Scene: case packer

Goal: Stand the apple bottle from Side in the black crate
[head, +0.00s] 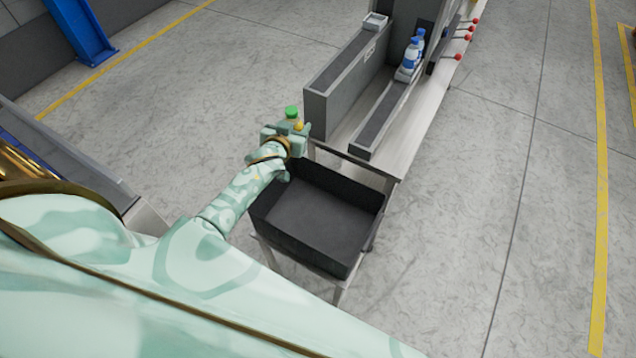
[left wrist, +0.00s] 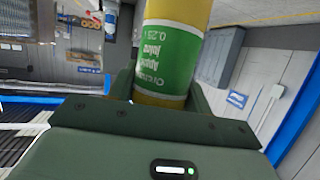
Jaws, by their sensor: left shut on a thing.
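The apple bottle (left wrist: 168,55) is yellow with a green label, and its green cap (head: 291,112) shows in the head view. My left gripper (head: 290,126) is shut on the bottle and holds it at the far left corner of the black crate, near its rim. In the left wrist view the bottle stands between the two fingers of my left gripper (left wrist: 160,90). The black crate (head: 352,184) stands open on a small stand, and the part of its floor that I see is empty. My left forearm hides part of its left side. My right gripper is not in view.
A long grey machine (head: 345,80) on a bench lies just beyond the crate, with a tall wall near my gripper. Two blue-capped bottles (head: 412,55) stand on it, with red-knobbed levers (head: 458,57) farther along. The floor to the right is clear.

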